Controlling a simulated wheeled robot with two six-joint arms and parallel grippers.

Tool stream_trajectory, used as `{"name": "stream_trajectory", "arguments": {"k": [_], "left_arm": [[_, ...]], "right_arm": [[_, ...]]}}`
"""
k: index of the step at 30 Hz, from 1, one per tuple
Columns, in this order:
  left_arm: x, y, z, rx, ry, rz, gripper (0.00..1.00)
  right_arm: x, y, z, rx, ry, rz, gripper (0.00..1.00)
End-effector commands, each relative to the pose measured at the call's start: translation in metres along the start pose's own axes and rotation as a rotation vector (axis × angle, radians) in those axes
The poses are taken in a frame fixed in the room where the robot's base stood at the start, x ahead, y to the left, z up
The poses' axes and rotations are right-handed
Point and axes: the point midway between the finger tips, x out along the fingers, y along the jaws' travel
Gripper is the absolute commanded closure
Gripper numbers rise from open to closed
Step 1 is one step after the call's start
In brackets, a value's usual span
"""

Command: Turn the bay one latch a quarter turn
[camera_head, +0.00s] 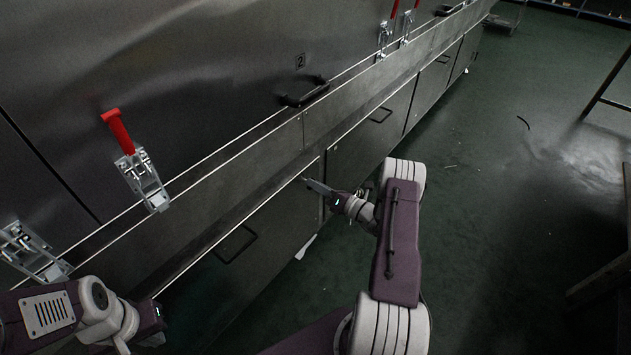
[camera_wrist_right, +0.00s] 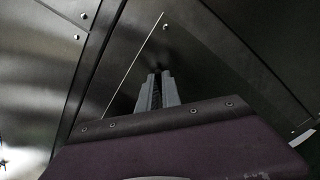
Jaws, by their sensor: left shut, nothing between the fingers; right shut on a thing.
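My right gripper (camera_head: 308,182) reaches to the upper right corner of a grey lower panel (camera_head: 262,228) on the dryer's side. In the right wrist view its two fingers (camera_wrist_right: 157,88) are closed together against the panel, around something small and dark. This looks like the bay one latch; the fingers hide most of it, so I cannot see which way it is turned. My left gripper (camera_head: 153,318) is at the lower left in the head view, shut and empty, apart from the panel; its fingertips are hardly visible.
A red-handled toggle clamp (camera_head: 142,178) stands on the dryer's ledge at left, with more clamps farther along. A black handle (camera_head: 305,92) sits below a plate marked 2 (camera_head: 300,62). The green floor (camera_head: 490,200) to the right is mostly clear; a dark frame stands at the right edge.

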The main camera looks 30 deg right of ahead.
Motion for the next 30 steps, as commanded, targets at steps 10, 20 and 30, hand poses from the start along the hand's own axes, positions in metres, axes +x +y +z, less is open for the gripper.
{"name": "stream_trajectory", "arguments": {"k": [10, 20, 30], "left_arm": [[-0.017, 0.000, -0.002, 0.000, 0.000, 0.000, 1.00], [-0.025, 0.001, -0.003, 0.000, 0.000, 0.000, 1.00], [-0.028, 0.001, -0.003, 0.000, 0.000, 0.000, 1.00]], "right_arm": [[0.000, 0.000, 0.001, 0.328, 0.000, -0.001, 1.00], [0.000, -0.002, 0.000, 0.606, 0.000, -0.001, 1.00], [0.000, -0.003, -0.001, 0.784, 0.000, -0.001, 1.00]]}}
